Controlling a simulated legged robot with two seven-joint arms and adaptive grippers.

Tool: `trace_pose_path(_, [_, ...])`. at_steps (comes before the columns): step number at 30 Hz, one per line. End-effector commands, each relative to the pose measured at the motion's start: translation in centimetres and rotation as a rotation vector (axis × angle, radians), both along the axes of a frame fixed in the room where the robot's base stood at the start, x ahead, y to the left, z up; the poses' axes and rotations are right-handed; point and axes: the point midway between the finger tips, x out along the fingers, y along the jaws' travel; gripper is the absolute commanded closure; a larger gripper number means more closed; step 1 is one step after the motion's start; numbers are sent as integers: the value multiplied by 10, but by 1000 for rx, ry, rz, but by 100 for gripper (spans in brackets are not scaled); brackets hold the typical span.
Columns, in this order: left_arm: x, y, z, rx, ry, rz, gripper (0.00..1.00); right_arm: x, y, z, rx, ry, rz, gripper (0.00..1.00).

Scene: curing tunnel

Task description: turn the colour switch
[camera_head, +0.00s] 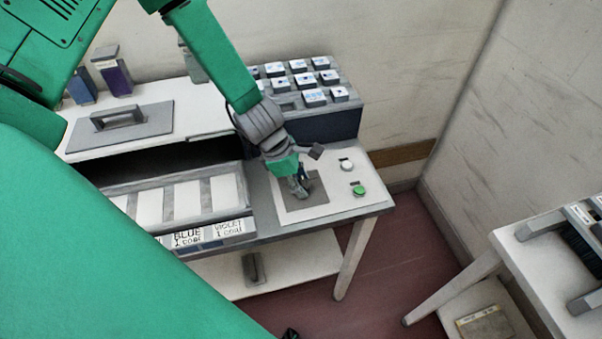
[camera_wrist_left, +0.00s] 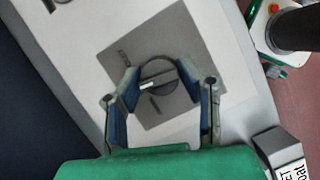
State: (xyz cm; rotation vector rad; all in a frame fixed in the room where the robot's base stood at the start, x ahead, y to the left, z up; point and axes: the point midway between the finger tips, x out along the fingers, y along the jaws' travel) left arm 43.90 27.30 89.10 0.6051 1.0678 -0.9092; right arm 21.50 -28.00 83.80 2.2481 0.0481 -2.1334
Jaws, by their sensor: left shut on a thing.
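The colour switch (camera_wrist_left: 158,84) is a round dark knob with a raised bar and a pale mark. It sits on a grey square plate (camera_wrist_left: 110,62) on the white table top. My left gripper (camera_wrist_left: 160,88) is over it, with one finger on each side of the knob, shut on it. In the head view my left gripper (camera_head: 301,190) reaches down onto the grey plate and hides most of the switch. My right gripper does not show.
A white button (camera_head: 346,165) and a green button (camera_head: 359,190) sit right of the plate. A rack of labelled blocks (camera_head: 312,85) stands behind. The curing tunnel (camera_head: 150,160) with labels BLUE and VIOLET is at left. A second table (camera_head: 520,250) stands at right.

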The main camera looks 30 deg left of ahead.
Motion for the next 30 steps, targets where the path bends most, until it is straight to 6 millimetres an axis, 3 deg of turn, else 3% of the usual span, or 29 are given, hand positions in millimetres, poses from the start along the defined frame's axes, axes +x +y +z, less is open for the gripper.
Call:
trace_pose_path(3, [1,0,3,5,-1,-115,97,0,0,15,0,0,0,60])
trace_pose_path(12, [2,0,1,4,-4,-403,97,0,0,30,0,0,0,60])
trace_pose_path(30, [3,-1,0,3,-6,-967,96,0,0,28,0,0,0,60])
